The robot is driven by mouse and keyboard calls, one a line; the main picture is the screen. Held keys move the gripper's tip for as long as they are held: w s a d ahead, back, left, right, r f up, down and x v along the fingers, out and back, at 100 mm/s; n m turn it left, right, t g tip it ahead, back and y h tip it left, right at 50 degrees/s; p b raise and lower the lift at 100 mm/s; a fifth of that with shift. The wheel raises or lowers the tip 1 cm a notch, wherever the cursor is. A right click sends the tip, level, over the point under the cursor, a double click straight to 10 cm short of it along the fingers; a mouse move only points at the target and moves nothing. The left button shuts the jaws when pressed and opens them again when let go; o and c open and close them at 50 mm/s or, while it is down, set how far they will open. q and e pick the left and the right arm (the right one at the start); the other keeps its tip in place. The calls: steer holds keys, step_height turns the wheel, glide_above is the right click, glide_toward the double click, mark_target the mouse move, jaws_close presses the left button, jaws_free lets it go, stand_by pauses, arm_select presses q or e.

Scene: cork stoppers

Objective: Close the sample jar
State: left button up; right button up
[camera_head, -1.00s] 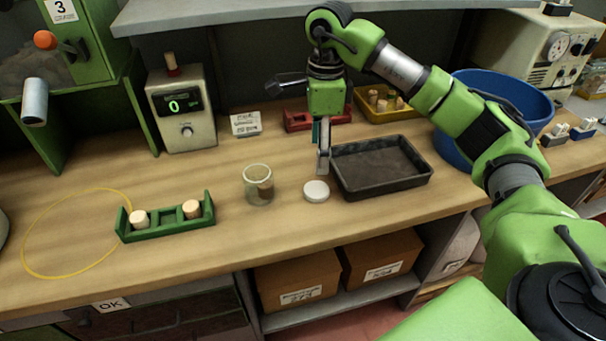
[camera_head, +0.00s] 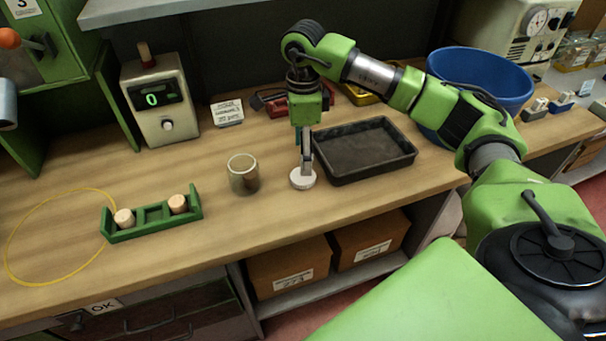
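The sample jar (camera_head: 243,175) is a glass jar standing upright and open-topped in the middle of the bench; a brownish shape shows through its wall. A round white lid (camera_head: 301,181) is to its right, beside the black tray. My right gripper (camera_head: 306,168) points down at the lid, its fingertips at the lid's top or back edge. The fingers are seen edge-on, so I cannot tell whether they are open, shut or gripping the lid. My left gripper is not in view.
A black tray (camera_head: 399,159) stands right of the lid. A green rack (camera_head: 153,214) with two corks is left of the jar, by a yellow ring (camera_head: 43,283). A scale (camera_head: 166,126) and a blue tub (camera_head: 452,62) stand behind. The bench before the jar is clear.

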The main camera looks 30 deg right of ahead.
mark_target(303, 178)
steer(key=shift+f, duration=0.85)
steer(key=shift+f+p, duration=0.35)
step_height(303, 178, down, 4)
steer(key=shift+f+p, duration=0.2)
steer(key=shift+p, duration=0.35)
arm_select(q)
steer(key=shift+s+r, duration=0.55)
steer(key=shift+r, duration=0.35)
arm_select(e)
steer(key=c, duration=0.8)
